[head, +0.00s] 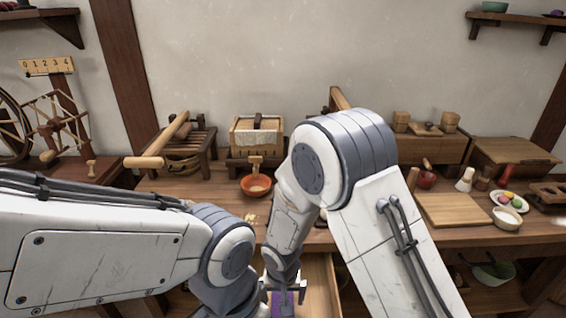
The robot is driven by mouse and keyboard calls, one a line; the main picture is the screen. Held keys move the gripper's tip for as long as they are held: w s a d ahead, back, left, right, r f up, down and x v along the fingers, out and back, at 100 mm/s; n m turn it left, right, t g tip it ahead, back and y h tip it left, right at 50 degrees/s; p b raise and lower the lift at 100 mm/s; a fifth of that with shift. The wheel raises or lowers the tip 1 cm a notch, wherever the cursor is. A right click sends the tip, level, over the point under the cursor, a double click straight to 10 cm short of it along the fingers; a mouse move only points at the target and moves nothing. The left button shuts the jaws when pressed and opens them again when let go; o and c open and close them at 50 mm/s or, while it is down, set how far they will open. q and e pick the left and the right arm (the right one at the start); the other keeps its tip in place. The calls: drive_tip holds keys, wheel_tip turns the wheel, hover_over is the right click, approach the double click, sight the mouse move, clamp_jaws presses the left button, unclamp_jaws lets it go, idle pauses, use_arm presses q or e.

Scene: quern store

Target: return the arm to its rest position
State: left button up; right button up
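My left arm (110,240) comes in from the left and bends down at its elbow near the bottom middle. Its gripper is not in view. My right arm (385,235) rises from the lower right, bends at a high elbow and reaches down to the left. My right gripper (284,294) points down at the bottom edge, over or in an open wooden drawer (318,278). A purple thing (279,304) shows at its fingers. I cannot tell whether the fingers are shut on it.
The long wooden bench (210,195) runs behind my arms. It carries a red-brown bowl (256,186), a wooden box press (256,135), a cutting board (453,210), a white bowl (507,218) and a plate of coloured balls (509,201). A spinning wheel (55,125) stands left.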

drive_tip(key=f+b, duration=0.1)
drive_tip(key=f, duration=0.3)
drive_tip(key=shift+w, duration=0.2)
wheel_tip(320, 180, up, 2)
drive_tip(key=shift+r+p, duration=0.15)
drive_tip(key=shift+p, duration=0.5)
drive_tip(key=shift+r, duration=0.55)
drive_tip(key=shift+f, duration=0.1)
